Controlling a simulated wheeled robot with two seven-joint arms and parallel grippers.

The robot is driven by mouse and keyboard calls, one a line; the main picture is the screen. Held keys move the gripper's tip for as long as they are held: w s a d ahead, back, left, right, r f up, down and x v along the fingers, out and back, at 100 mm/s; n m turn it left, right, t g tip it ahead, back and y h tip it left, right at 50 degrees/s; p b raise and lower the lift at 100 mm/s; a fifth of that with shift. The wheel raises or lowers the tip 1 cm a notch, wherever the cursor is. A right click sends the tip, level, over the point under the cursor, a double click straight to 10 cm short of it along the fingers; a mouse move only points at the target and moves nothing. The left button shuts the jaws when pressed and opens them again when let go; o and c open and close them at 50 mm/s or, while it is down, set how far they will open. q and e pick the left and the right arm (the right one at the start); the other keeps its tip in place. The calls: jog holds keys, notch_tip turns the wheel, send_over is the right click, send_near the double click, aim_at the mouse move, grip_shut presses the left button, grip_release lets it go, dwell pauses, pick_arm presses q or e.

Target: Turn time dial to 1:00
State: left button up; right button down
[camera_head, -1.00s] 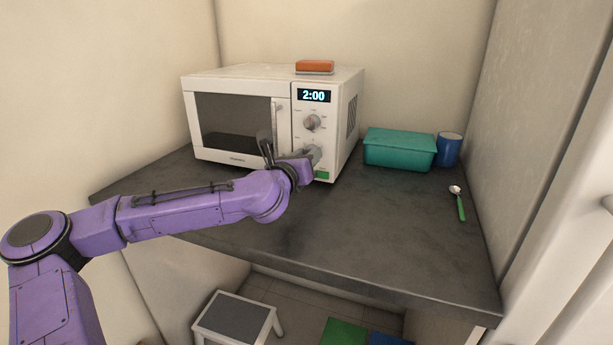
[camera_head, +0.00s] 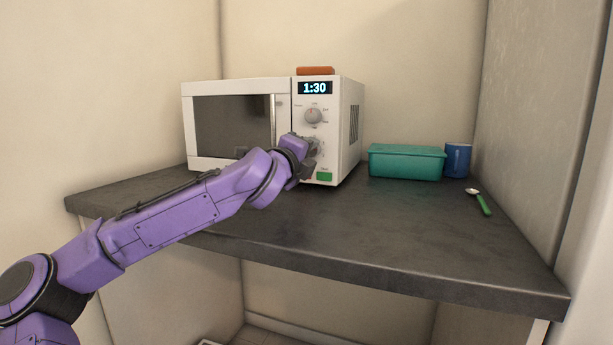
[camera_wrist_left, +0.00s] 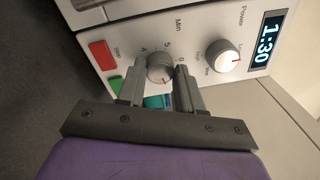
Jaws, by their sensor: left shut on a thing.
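The white microwave (camera_head: 349,110) stands on the dark counter, and its display (camera_head: 315,88) reads 1:30. The time dial (camera_wrist_left: 160,66), marked Min, sits below the power dial (camera_wrist_left: 222,55) on the control panel. My left gripper (camera_wrist_left: 159,84) is shut on the time dial, one finger on each side of it. In the head view my left gripper (camera_head: 312,150) hides most of that dial; the power dial (camera_head: 313,115) shows above it. My right gripper is not in view.
A green start button (camera_head: 325,177) and a red button (camera_wrist_left: 103,55) are close to the gripper. A teal box (camera_head: 406,163), a blue mug (camera_head: 458,160) and a green-handled spoon (camera_head: 480,202) lie to the right. A brown block (camera_head: 315,71) rests on the microwave. The front counter is clear.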

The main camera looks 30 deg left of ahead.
pick_arm(q)
jog(key=n+b, duration=0.2)
jog(key=b, duration=0.1)
jog(key=shift+f+n, duration=0.3)
jog(key=shift+r+n+b, duration=0.15)
jog(key=shift+n+b, duration=0.35)
jog(key=shift+b, duration=0.3)
jog(key=shift+r, duration=0.1)
jog(key=o, duration=1)
jog(key=shift+o, duration=0.2)
jog(key=v, duration=0.9)
jog(key=shift+s+d, duration=0.2)
jog(key=shift+s, duration=0.5)
